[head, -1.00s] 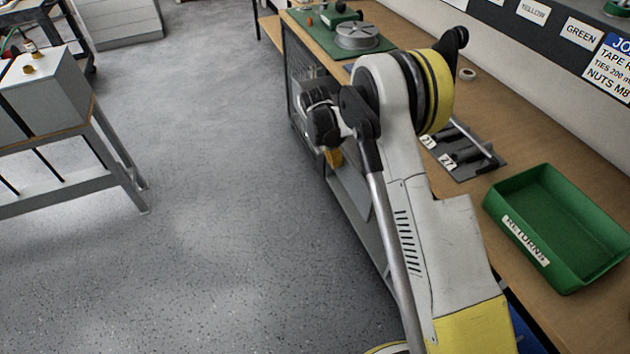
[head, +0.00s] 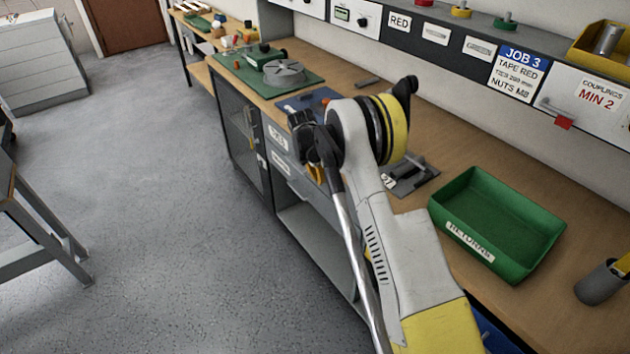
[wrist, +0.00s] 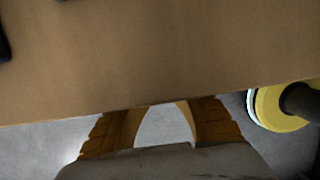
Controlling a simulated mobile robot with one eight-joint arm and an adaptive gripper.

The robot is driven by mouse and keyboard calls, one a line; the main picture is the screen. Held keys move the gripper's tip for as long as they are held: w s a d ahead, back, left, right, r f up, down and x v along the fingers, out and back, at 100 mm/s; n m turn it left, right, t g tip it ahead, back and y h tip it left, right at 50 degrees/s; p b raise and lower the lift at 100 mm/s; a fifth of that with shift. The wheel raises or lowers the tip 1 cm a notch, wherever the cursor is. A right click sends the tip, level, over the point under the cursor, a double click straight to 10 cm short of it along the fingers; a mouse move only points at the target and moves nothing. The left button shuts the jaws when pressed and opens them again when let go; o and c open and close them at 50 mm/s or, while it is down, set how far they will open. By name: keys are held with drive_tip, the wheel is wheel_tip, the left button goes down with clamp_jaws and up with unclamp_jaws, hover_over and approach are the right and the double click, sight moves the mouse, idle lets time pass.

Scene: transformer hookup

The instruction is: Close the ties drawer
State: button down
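Two labelled drawer fronts are under the workbench in the head view, an upper one (head: 278,137) and a lower one (head: 281,168). Their labels are too small to read surely, so I cannot tell which is the ties drawer. The lower front seems to stand out from the bench, but my arm partly covers it. My gripper (head: 317,174) is beside the bench front, close to these drawers, mostly hidden behind my wrist. In the wrist view, its two orange fingers (wrist: 165,108) lean towards each other at the bench edge. Their tips are hidden, and I see nothing held.
The wooden bench top (head: 465,150) overhangs my gripper; its edge also crosses the wrist view (wrist: 160,60). A green returns tray (head: 497,222) and a grey tool holder (head: 415,180) sit on it. A mesh-front cabinet (head: 243,150) is farther along.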

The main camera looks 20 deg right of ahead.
idle(0.3)
drive_tip(key=s+a+r+m+t+p, duration=0.1)
drive_tip(key=s+a+r+m+p, duration=0.2)
drive_tip(key=r, duration=0.8)
drive_tip(key=s+a+r+m+p, duration=0.1)
drive_tip(key=s+a+r, duration=0.3)
drive_tip(key=r, duration=0.6)
drive_tip(key=s+r+m+t+y, duration=0.1)
drive_tip(key=s+r+m+t, duration=0.1)
drive_tip(key=s+r+m, duration=0.7)
drive_tip(key=s+a+m+t+y, duration=0.1)
drive_tip(key=s+m, duration=0.7)
drive_tip(key=s, duration=1.5)
drive_tip(key=shift+s+a+r+t+y, duration=0.3)
drive_tip(key=shift+s+a+r+t, duration=0.1)
drive_tip(key=shift+a+t, duration=0.6)
drive_tip(key=shift+d, duration=0.1)
